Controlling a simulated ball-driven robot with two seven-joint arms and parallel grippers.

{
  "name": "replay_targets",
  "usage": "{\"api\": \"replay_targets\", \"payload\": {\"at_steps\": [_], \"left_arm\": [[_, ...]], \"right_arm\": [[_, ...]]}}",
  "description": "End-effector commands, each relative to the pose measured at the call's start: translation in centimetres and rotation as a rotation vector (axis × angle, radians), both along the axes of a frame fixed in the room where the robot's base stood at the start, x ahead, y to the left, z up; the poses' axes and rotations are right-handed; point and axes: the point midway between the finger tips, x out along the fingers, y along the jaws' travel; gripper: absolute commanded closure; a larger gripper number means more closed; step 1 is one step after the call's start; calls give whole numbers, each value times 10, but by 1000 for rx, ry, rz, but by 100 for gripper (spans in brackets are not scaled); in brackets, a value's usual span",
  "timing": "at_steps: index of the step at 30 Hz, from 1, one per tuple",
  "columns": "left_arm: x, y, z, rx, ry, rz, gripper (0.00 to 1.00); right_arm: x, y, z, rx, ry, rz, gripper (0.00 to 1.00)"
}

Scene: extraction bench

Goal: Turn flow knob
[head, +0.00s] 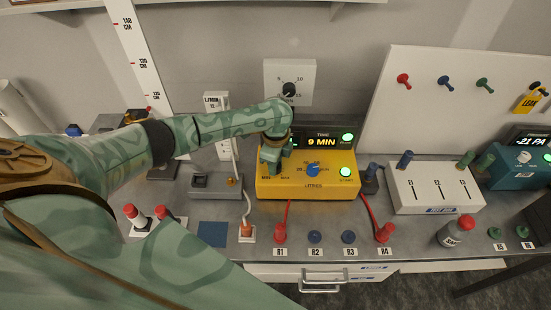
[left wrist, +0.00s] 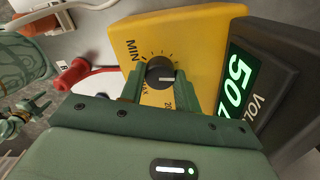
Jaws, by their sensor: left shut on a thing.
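The yellow pump box (head: 345,185) stands on the bench below a dark display reading "9 MIN". The flow knob (left wrist: 160,72) is black with a white pointer line, on the yellow face (left wrist: 200,30) between MIN and MAX marks. My left gripper (head: 272,158) comes down on the left part of the box. In the left wrist view my left gripper (left wrist: 166,88) has its green fingers on both sides of the knob and is shut on it. The gripper hides the knob in the head view. My right gripper is not in view.
A blue knob (head: 313,170) marked litres sits right of my gripper, with green lit buttons beyond it. A grey box (head: 215,185) stands left. Red plugs (head: 280,233) and hoses lie in front. A white slotted box (head: 436,187) stands right. A wall dial (head: 289,88) is behind.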

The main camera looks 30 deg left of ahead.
Motion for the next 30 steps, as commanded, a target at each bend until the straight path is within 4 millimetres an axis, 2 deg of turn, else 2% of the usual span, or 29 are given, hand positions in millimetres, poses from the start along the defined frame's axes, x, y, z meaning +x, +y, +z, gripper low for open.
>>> {"api": "replay_targets", "payload": {"at_steps": [3, 4, 6, 17, 20, 23, 30], "left_arm": [[1, 1, 0, 1, -2, -1, 91], [1, 1, 0, 1, -2, -1, 65], [1, 1, 0, 1, -2, -1, 46], [1, 0, 6, 1, -3, -2, 46], [1, 0, 21, 0, -3, -2, 46], [2, 1, 45, 0, -5, -3, 46], [2, 1, 112, 2, -5, -3, 46]], "right_arm": [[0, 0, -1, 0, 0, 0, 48], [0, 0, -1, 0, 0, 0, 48], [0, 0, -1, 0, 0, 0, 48], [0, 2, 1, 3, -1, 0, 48], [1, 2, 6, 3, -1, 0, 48], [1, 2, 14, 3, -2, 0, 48], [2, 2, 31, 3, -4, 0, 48]]}}
